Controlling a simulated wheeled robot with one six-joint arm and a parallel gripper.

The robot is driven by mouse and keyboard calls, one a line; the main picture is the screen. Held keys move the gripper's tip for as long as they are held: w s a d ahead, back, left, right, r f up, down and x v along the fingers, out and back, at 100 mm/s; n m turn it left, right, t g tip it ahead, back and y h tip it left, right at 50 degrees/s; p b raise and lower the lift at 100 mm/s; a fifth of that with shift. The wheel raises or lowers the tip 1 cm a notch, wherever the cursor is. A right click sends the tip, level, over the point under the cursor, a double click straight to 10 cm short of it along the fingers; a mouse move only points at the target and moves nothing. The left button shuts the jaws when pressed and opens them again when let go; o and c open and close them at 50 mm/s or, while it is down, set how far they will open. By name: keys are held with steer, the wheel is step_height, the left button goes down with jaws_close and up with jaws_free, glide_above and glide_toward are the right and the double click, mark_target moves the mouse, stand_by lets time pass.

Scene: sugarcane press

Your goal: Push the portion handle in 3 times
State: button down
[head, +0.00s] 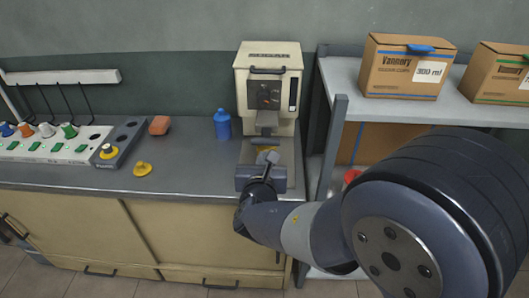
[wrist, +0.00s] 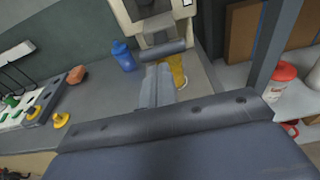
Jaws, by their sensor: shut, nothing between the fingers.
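The cream press (head: 268,60) stands at the back of the counter, upright, with a dark front panel. A dark bar that looks like the portion handle (head: 267,119) juts from its lower front. In the wrist view the bar (wrist: 165,50) lies crosswise just beyond my fingertips. My gripper (head: 269,160) is in front of and below the bar, over the press's tray area; it is shut and empty. Its fingers (wrist: 158,72) point toward the bar; I cannot tell whether they touch it. A yellow cup-like thing (wrist: 177,70) is under the bar, partly hidden by my fingers.
A blue bottle (head: 222,123) stands close left of the press. A red-brown block (head: 159,125), a yellow knob (head: 143,169) and a control panel (head: 50,143) lie further left. A shelf (head: 420,108) with boxes (head: 408,67) stands right.

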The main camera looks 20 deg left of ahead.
steer(key=shift+v, duration=1.8)
